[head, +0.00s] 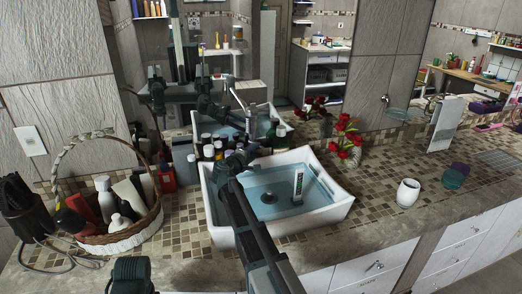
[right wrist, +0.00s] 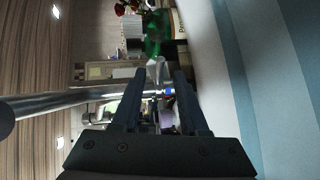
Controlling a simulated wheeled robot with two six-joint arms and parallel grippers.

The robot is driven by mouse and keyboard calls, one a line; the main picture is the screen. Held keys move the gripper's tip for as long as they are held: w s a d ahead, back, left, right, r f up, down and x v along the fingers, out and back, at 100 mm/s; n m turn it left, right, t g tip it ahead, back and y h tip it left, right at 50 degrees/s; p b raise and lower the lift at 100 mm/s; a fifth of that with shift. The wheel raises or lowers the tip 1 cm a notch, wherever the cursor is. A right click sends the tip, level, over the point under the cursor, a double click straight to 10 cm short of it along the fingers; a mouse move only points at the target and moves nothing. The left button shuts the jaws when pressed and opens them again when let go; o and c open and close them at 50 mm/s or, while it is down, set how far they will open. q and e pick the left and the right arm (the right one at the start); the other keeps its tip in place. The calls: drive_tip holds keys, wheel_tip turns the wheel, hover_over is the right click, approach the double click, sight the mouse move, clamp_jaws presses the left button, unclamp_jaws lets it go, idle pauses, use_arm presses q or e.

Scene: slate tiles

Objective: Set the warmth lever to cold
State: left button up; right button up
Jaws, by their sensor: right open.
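The chrome faucet (head: 249,122) rises behind the white sink (head: 333,211), partly covered by my right arm. Its spout shows as a silver tube in the right wrist view (right wrist: 60,103). A small blue and red mark (right wrist: 168,91) shows by the pale, thin warmth lever (right wrist: 159,74), which appears between the fingers in that view. My right gripper (head: 240,152) reaches across the sink towards the faucet; its two dark fingers are apart in the right wrist view (right wrist: 158,100). I cannot tell whether either finger touches the lever.
Several small bottles (head: 208,150) crowd behind the sink. Red flowers (head: 345,145) stand at its back right, a wicker basket (head: 125,238) of bottles at left. A white cup (head: 408,192) is on the right counter. The mirror behind reflects my arms and the sink.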

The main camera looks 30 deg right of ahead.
sight(261, 147)
drive_tip(key=shift+b+x, duration=0.35)
drive_tip(key=shift+x, duration=2.3)
clamp_jaws()
